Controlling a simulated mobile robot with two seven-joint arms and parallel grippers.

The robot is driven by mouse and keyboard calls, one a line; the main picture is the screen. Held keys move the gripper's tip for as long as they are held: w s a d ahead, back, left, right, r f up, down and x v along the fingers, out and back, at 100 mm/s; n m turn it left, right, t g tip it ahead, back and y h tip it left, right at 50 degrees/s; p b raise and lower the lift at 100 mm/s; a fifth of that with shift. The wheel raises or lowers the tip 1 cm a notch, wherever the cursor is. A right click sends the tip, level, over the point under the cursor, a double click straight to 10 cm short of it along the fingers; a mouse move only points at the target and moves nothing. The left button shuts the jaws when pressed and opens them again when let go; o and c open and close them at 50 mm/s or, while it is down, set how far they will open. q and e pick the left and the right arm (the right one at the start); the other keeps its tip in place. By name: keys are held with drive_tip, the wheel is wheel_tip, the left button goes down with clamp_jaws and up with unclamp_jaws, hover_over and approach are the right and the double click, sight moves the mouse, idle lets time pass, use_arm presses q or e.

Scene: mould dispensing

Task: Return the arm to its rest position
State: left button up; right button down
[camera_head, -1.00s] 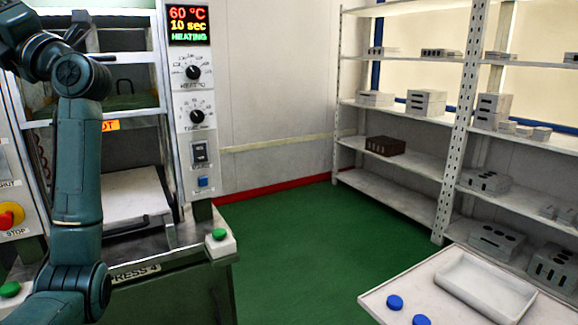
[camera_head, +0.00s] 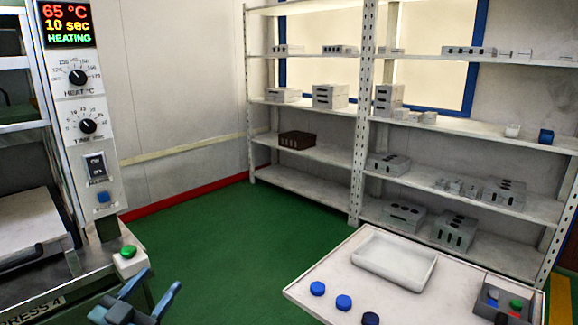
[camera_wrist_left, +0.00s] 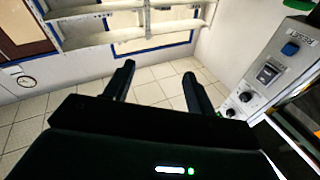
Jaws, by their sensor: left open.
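My left gripper (camera_head: 146,292) is at the bottom of the head view, just right of the press's front corner. Its two blue-grey fingers are apart with nothing between them. In the left wrist view the two dark fingers (camera_wrist_left: 158,88) also stand apart and empty over a tiled surface. Most of my left arm is out of the head view. My right gripper is in neither view.
The press (camera_head: 25,245) stands at the left; its display (camera_head: 67,24) reads 65 °C, 10 sec, HEATING. A white table (camera_head: 310,291) with a tray (camera_head: 394,263) and blue pieces is at the lower right. Shelves (camera_head: 365,140) hold grey moulds behind. Green floor (camera_head: 215,235) is clear between.

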use_arm(q)
drive_tip(key=s+d+f+m+g+y, duration=0.15)
drive_tip(key=s+f+g, duration=0.35)
drive_tip(key=s+f, duration=0.7)
drive_tip(key=s+d+f+g+y, duration=0.25)
drive_tip(key=s+f+g, duration=0.25)
drive_tip(key=s+f, duration=0.7)
drive_tip(key=w+d+n+t+h, duration=0.1)
drive_tip(key=w+d+n, duration=0.2)
drive_tip(key=d, duration=0.5)
drive_tip(key=shift+w+d+n, duration=0.2)
drive_tip(key=shift+d+n, duration=0.15)
drive_tip(key=shift+n, duration=0.3)
drive_tip(key=shift+f, duration=0.1)
